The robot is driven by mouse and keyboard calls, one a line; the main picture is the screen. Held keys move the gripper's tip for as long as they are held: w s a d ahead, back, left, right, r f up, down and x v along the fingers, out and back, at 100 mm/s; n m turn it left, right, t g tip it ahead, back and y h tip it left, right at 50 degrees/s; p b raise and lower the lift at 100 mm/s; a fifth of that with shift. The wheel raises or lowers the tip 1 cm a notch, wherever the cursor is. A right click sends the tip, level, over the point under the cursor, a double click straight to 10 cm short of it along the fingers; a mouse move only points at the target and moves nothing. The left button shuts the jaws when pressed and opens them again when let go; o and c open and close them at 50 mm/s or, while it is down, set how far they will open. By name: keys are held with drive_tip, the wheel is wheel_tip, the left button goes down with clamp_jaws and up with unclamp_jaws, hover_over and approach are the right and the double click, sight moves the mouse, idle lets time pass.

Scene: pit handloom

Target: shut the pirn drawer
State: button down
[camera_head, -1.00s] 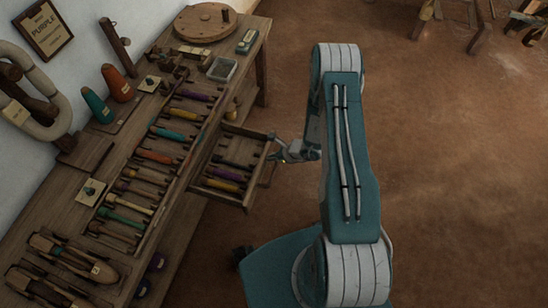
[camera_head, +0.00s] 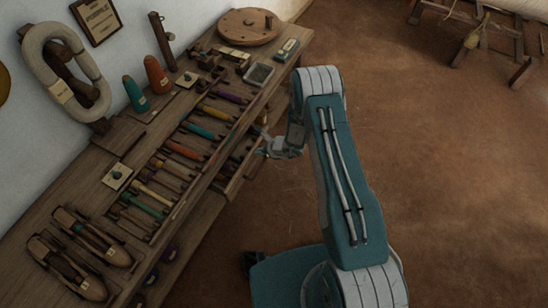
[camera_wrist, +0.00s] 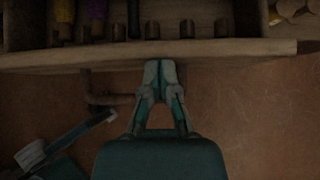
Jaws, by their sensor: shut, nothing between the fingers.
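The pirn drawer (camera_head: 240,167) is under the front edge of the workbench in the head view, with only a narrow part standing out. In the wrist view its front board (camera_wrist: 225,50) runs across the top, with yellow and purple pirn ends (camera_wrist: 97,15) behind it. A bent bar, seemingly the drawer's handle (camera_wrist: 110,100), is left of my fingers. My gripper (camera_wrist: 161,68) is shut and empty, its fingertips up against or very near the front board. In the head view my gripper (camera_head: 264,153) is just outside the drawer. The bench top hides most of the drawer's inside.
The workbench (camera_head: 75,178) carries a rack of coloured pirns (camera_head: 183,150), shuttles (camera_head: 92,237), two cones (camera_head: 157,75) and a round wooden disc (camera_head: 248,24). The floor (camera_head: 440,150) to the right of my arm is clear. A wooden frame stands at the far right.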

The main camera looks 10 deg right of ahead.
drive_tip(key=shift+w+a, duration=0.6)
drive_tip(key=shift+a, duration=0.25)
drive_tip(key=shift+w+a, duration=0.6)
drive_tip(key=shift+a, duration=0.2)
